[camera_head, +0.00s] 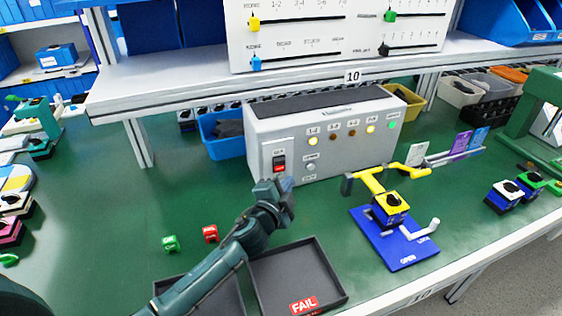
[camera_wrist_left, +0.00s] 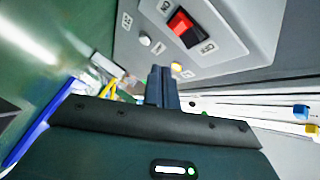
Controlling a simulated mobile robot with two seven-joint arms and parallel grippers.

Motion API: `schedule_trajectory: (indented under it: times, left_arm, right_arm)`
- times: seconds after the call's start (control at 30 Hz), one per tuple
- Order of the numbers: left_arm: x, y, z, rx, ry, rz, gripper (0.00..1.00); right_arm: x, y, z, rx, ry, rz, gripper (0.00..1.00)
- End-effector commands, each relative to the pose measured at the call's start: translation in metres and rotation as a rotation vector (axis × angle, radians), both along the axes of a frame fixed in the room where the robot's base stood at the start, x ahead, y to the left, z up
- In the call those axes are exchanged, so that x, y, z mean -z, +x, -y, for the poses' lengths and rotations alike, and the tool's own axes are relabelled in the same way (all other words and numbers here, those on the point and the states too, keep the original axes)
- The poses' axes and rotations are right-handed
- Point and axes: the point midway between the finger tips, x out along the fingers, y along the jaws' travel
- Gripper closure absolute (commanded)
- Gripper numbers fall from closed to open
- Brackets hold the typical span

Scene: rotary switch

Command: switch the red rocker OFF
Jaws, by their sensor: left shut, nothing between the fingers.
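The red rocker (camera_head: 279,163) sits in a black frame on the left part of the grey control box's (camera_head: 350,155) front panel. It also shows in the left wrist view (camera_wrist_left: 184,26), with a small label at each end. I cannot tell for sure which end is pressed in. My left gripper (camera_head: 285,182) is shut and empty, just in front of the panel and a little below the rocker in the head view. Its closed fingers (camera_wrist_left: 161,84) point toward the panel in the left wrist view, with a visible gap to the rocker. My right gripper is in neither view.
A round grey button (camera_head: 310,167) sits right of the rocker, and lit lamps line the panel. Dark trays (camera_head: 340,289) lie near the front edge. A blue base with a yellow valve (camera_head: 390,206) stands to the right. Green and red blocks (camera_head: 210,233) lie left of my arm.

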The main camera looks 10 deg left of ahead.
Motion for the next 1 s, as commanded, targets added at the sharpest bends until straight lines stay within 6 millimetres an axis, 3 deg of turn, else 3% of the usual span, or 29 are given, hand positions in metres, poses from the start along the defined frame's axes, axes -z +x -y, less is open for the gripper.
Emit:
schedule_trajectory:
  times: [0.33,1.0]
  left_arm:
    - [-0.005,0.027,-0.018,0.0,0.0,0.001,1.0]
    - [-0.005,0.029,-0.02,0.0,0.0,0.0,1.0]
  right_arm:
    - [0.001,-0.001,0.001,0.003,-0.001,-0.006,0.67]
    - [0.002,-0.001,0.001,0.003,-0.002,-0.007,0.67]
